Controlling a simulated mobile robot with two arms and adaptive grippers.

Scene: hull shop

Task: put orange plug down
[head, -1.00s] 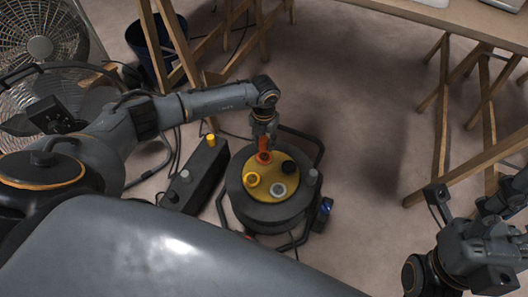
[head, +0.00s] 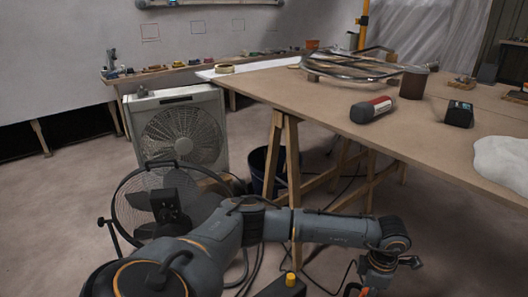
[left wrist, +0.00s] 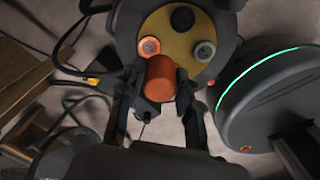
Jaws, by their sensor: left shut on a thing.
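My left gripper (left wrist: 158,106) is shut on the orange plug (left wrist: 161,78), a short orange cylinder standing out between the fingertips in the left wrist view. The plug is in front of the yellow face (left wrist: 172,44) of a dark cable drum. An orange-ringed socket (left wrist: 149,46) shows uncovered beside it; I cannot tell the plug's height above the face. In the head view only my left wrist and the top of the gripper (head: 378,287) show at the bottom edge; plug and drum are out of that view. My right gripper is not in view.
The drum face also carries a black part (left wrist: 182,17) and a grey part (left wrist: 204,50). A black box with a yellow knob (head: 290,279) stands near my arm. Fans (head: 183,135) stand at left.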

